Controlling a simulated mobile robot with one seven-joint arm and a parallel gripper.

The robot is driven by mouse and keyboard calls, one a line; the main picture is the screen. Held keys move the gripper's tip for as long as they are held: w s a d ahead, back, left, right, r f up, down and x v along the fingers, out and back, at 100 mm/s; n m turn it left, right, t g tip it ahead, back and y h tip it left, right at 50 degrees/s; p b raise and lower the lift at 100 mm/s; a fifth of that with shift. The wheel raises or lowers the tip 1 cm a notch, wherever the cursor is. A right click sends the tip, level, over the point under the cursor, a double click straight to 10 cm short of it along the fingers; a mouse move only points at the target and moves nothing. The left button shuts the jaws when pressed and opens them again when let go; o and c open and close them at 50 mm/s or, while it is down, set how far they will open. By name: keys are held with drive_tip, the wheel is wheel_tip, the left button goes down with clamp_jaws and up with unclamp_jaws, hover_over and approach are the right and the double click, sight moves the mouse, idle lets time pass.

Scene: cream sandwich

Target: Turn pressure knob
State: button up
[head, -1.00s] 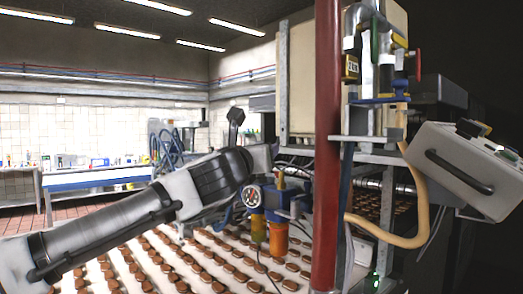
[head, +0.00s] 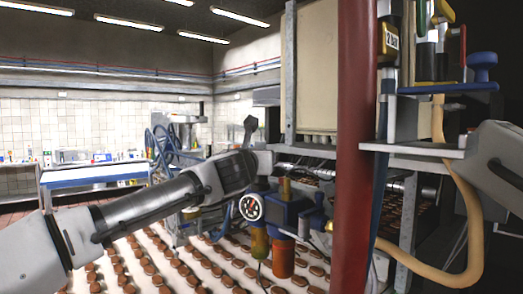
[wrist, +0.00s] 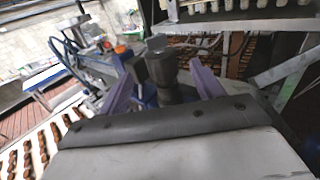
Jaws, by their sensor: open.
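The pressure unit is a blue body (head: 285,212) with a round gauge (head: 250,207), an olive bowl (head: 260,243) and an orange bowl (head: 283,261) below. In the wrist view, my gripper (wrist: 154,60) is open, its two purple fingers spread apart. A dark round knob (wrist: 160,66) shows between the fingers, with a visible gap on each side. How far the fingertips are from it in depth is unclear. In the head view, my arm reaches in from the left to just above the unit, and the fingers cannot be made out.
A red post (head: 354,150) stands just right of the unit. A conveyor (head: 215,262) with rows of brown biscuits runs below. A metal frame with a pale hose (head: 450,275) is at the right. Blue tubing and a blue table (head: 95,175) stand at the left.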

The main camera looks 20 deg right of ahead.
drive_tip(key=p+x, duration=0.2)
drive_tip(key=x, duration=0.7)
drive_tip(key=shift+w+d, duration=0.1)
drive_tip(key=shift+d, duration=0.05)
drive_tip(key=c, duration=1)
